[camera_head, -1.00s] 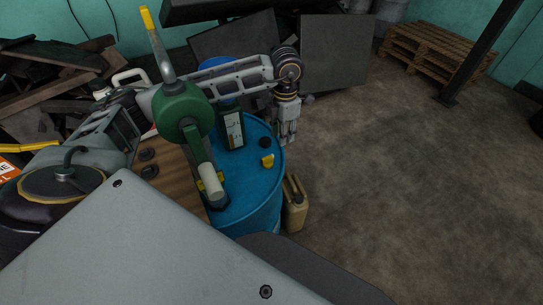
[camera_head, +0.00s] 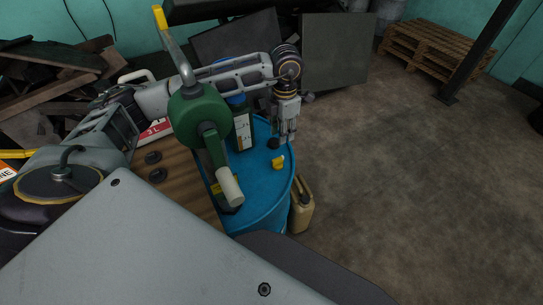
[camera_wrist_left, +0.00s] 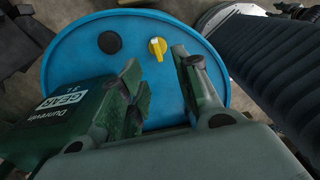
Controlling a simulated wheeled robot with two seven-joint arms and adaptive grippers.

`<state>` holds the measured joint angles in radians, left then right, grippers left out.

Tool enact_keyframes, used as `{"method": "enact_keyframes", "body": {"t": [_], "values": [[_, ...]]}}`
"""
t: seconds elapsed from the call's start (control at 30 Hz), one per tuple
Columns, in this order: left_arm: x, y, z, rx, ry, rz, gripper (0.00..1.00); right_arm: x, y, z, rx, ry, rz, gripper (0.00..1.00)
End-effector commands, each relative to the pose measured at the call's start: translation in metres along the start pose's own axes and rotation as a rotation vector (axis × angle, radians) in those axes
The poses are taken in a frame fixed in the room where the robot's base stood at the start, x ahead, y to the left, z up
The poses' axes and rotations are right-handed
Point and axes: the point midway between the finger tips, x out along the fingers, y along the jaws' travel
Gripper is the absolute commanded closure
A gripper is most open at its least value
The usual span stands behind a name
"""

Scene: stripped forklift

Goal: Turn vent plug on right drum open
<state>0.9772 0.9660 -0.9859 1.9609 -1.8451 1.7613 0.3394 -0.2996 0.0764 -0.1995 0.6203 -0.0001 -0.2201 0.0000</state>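The yellow vent plug (camera_head: 278,162) sits on the top of the blue drum (camera_head: 262,190) near its right edge. My left gripper (camera_head: 288,138) points down above the drum's right side. In the wrist view its two fingers (camera_wrist_left: 164,75) are spread apart and empty, with the plug beyond and between their tips. My right gripper is not in view.
A green hand pump (camera_head: 198,120) and a green oil bottle (camera_head: 242,130) stand at the drum's left. The bottle (camera_wrist_left: 75,115) is close beside a finger in the wrist view. A beige canister (camera_head: 301,208) stands right of the drum. Floor farther right is clear up to the pallet (camera_head: 434,52).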

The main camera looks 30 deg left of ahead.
Motion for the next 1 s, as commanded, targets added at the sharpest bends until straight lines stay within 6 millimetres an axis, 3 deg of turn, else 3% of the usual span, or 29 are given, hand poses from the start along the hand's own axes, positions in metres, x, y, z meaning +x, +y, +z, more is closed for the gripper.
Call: {"method": "enact_keyframes", "body": {"t": [0.27,0.67,1.0], "values": [[0.000,0.000,0.000,0.000,0.000,0.000,0.68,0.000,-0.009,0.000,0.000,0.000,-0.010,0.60],[0.003,0.000,0.000,0.000,0.001,0.000,0.68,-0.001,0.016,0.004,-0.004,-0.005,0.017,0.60],[0.031,0.000,-0.001,-0.001,0.003,-0.001,0.68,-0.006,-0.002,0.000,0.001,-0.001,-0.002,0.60]]}}
